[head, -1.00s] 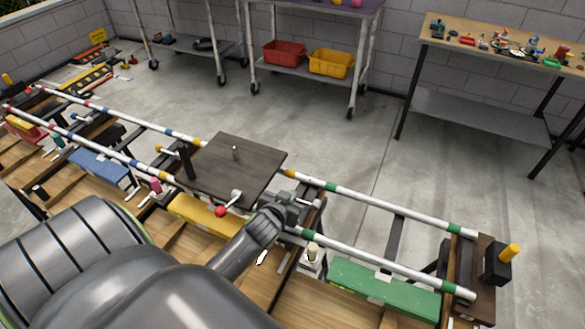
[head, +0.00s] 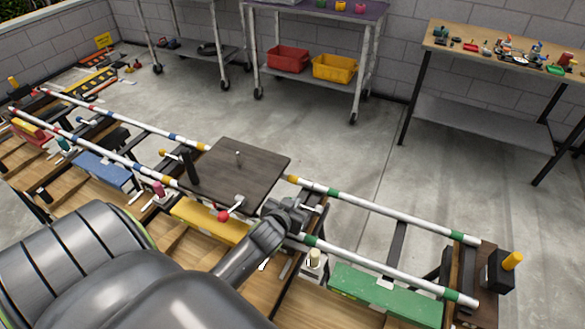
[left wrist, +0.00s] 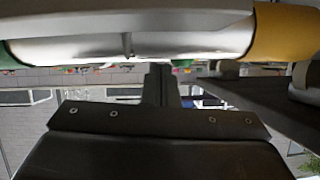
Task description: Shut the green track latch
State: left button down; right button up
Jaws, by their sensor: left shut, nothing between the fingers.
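The track is two white rails with coloured bands, and its green-banded section (head: 397,274) is at the right. A green block (head: 386,295) lies along the near side of that section. A cream knob on a white base (head: 314,260) stands at its left end; I cannot tell whether this is the green latch or how it is set. My left gripper (head: 298,212) is at the near rail, just right of the dark truck plate (head: 236,174). It is shut and empty. In the left wrist view its dark fingers (left wrist: 160,86) are together under a white rail (left wrist: 130,44).
A black end stop with a yellow knob (head: 499,270) closes the track's right end. A red-knobbed lever (head: 226,214) is at the plate's near edge. A yellow block (head: 208,220) lies below it. Carts and a workbench (head: 500,45) stand behind clear floor.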

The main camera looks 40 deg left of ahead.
pick_arm(q)
jog(key=shift+w+d+r, duration=0.15)
jog(key=shift+d+r, duration=0.1)
jog(key=shift+d, duration=0.25)
jog(key=r+p, duration=0.3)
jog(key=p, duration=0.1)
jog(key=shift+w+a+r, duration=0.15)
jog(key=shift+w+r, duration=0.2)
jog(key=shift+r, duration=0.05)
jog(key=shift+s+r, duration=0.2)
jog(key=shift+s, duration=0.1)
jog(key=v, duration=0.9)
jog(key=shift+s+b, duration=0.25)
jog(key=shift+b, duration=0.1)
jog(key=shift+a, duration=0.1)
